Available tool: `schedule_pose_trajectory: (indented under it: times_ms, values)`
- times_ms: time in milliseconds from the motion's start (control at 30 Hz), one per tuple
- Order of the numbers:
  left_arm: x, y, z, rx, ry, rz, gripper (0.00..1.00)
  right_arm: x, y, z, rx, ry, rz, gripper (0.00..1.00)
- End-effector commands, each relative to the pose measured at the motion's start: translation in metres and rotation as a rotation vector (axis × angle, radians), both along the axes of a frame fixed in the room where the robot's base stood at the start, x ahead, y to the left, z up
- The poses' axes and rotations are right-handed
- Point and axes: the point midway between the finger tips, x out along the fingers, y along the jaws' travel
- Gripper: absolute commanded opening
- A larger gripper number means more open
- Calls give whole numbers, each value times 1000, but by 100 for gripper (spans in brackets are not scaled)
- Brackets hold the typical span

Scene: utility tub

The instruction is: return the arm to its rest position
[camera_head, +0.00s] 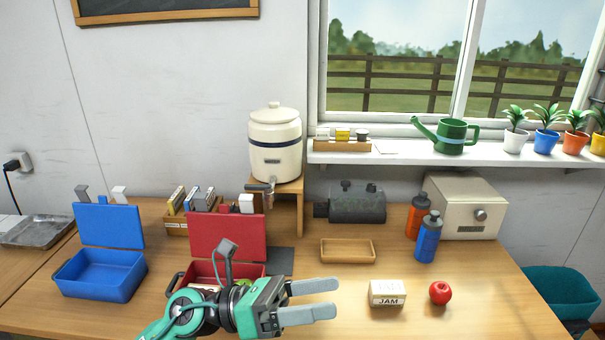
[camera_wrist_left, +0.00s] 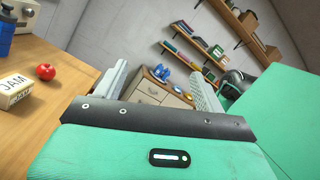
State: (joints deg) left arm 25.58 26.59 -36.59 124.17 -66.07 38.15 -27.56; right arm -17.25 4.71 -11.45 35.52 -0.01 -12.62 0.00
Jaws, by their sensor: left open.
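My left gripper (camera_head: 335,301) comes in from the lower left in the head view, in front of the red lunch box and above the front of the table. Its two grey fingers are apart with nothing between them, and they point right. In the left wrist view the gripper (camera_wrist_left: 160,85) also shows empty, with shelves and a drawer cabinet beyond it. My left arm covers part of the red box (camera_head: 227,236). My right gripper is in neither view.
A jam box (camera_head: 387,293) and a red apple (camera_head: 440,293) stand right of the gripper. A wooden tray (camera_head: 348,251), two bottles (camera_head: 428,238) and an open blue box (camera_head: 101,274) are on the table. A ceramic dispenser (camera_head: 275,146) stands behind. The table's front right is clear.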

Motion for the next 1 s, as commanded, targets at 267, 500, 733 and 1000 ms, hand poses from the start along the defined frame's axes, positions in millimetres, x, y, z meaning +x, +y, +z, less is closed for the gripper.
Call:
schedule_pose_trajectory:
  times_ms: [267,500,733,1000]
  values:
    - [50,60,24,-509,573,268,72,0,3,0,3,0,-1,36]
    - [89,139,-35,-880,1107,533,72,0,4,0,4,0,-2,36]
    - [77,204,-144,-1173,1632,829,72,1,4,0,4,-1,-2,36]
    - [-12,244,-270,-1403,2198,1227,72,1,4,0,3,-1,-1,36]
